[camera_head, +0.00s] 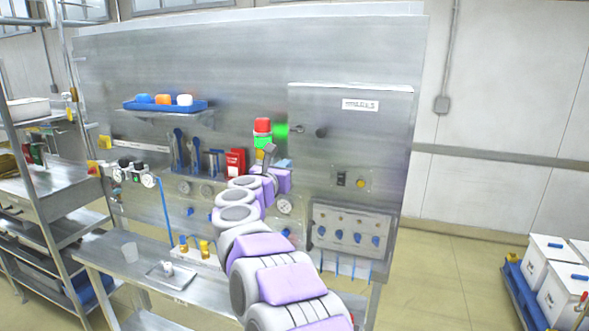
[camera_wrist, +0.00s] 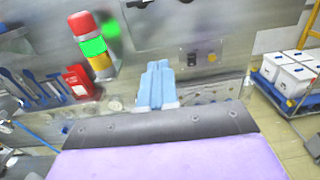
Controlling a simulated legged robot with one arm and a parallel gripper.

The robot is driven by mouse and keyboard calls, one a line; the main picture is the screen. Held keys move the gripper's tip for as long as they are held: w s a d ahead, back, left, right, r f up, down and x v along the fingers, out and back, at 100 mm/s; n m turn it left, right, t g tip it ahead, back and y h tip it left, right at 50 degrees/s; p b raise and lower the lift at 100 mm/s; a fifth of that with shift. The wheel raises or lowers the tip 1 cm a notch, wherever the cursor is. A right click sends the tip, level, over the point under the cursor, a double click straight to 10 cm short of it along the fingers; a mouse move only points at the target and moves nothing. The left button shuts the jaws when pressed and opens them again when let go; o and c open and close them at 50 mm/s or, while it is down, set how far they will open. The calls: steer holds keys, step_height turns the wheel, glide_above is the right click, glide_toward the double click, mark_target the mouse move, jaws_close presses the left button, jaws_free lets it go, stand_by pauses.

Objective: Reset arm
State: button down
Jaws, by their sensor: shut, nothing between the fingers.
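My arm (camera_head: 270,275) reaches forward and up toward the steel panel. My gripper (camera_head: 284,163) is mostly hidden behind the arm's end in the head view, with a bit of light blue showing. In the wrist view the light-blue fingers of my gripper (camera_wrist: 156,72) lie together, shut and empty. They point at the panel, right of a red, green and yellow signal light (camera_wrist: 90,45). That light also shows in the head view (camera_head: 263,126), just above the arm's end. I cannot tell whether the fingers touch the panel.
A steel cabinet (camera_head: 350,145) stands out at the panel's right. A red box (camera_head: 235,162) and blue tools are left of my gripper. A blue tray (camera_head: 165,106) sits on a shelf. White bins (camera_head: 550,265) stand on a cart at right. The floor between is clear.

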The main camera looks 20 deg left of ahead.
steer(key=s+d+f+m+g+b, duration=0.4)
steer(key=s+d+f+m, duration=0.7)
steer(key=s, duration=0.7)
steer(key=s+d+f+m+g+y+b, duration=0.1)
steer(key=s+d+f+m+g+b, duration=0.2)
steer(key=s+d+f+m+g, duration=0.6)
steer(key=s+d+f+m+g+b, duration=0.4)
steer(key=s+d+f+m, duration=1)
steer(key=s, duration=1.4)
steer(key=d+f+g, duration=0.2)
steer(key=d, duration=0.3)
steer(key=shift+f+m+g+y+b, duration=0.25)
steer(key=shift+m+g+y+b, duration=0.05)
steer(key=shift+m+g+b, duration=0.1)
steer(key=shift+d, duration=0.1)
